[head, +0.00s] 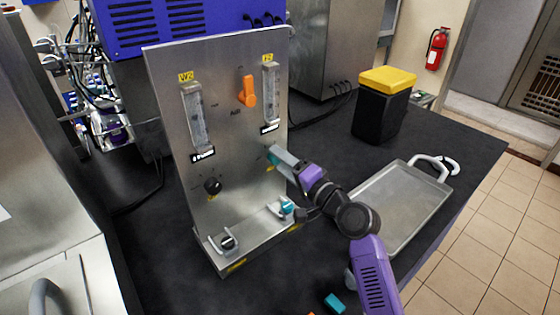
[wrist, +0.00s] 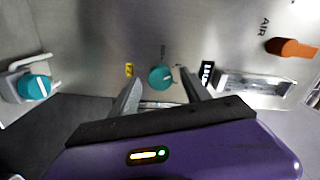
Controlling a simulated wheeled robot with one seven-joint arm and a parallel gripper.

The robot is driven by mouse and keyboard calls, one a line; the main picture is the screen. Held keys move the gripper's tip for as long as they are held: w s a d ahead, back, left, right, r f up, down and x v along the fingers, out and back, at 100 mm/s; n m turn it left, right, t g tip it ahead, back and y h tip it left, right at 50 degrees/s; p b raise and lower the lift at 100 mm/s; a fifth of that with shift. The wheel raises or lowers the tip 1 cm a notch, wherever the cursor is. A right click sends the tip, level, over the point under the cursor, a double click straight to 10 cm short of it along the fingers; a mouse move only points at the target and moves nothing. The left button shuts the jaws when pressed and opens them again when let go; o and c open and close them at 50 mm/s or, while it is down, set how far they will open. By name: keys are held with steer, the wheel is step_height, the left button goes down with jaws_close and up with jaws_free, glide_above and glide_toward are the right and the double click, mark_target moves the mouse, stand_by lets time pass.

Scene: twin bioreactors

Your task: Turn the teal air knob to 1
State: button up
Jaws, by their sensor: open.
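The teal air knob (wrist: 162,77) is a round knob on the upright steel panel, below the right flow tube. In the head view a teal bit of it (head: 271,157) shows at the tip of my gripper (head: 283,160), which hides most of it. In the wrist view my gripper (wrist: 160,88) is open, with one finger on each side of the knob. There is a visible gap to the knob on both sides. I cannot read the knob's setting; the marks around it are too small.
An orange handle (head: 248,92) sits higher on the panel (head: 225,135). A black knob (head: 212,186) is at the left. A second teal knob (head: 287,207) sits on a fitting at the panel's base. A metal tray (head: 400,205) and a yellow-lidded black bin (head: 382,110) stand to the right.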

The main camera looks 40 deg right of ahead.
steer(key=s+b, duration=0.1)
steer(key=s, duration=0.5)
steer(key=shift+s, duration=0.35)
steer(key=s+d+r+n+h, duration=0.1)
steer(key=s+d+r+h, duration=0.1)
steer(key=d+h, duration=0.15)
steer(key=s+a+f+n+g+y, duration=0.1)
steer(key=s+a+f+n, duration=0.2)
steer(key=s+a, duration=0.4)
steer(key=s+a+f+n+g+y, duration=0.1)
steer(key=s+a+f+n, duration=0.3)
steer(key=s, duration=1.1)
steer(key=s+a+f+n+g+y, duration=0.1)
steer(key=s+a+f+n, duration=0.2)
steer(key=s+a+n, duration=0.3)
steer(key=s+a, duration=0.4)
steer(key=s, duration=0.2)
steer(key=shift+a+f, duration=0.25)
steer(key=shift+f, duration=0.1)
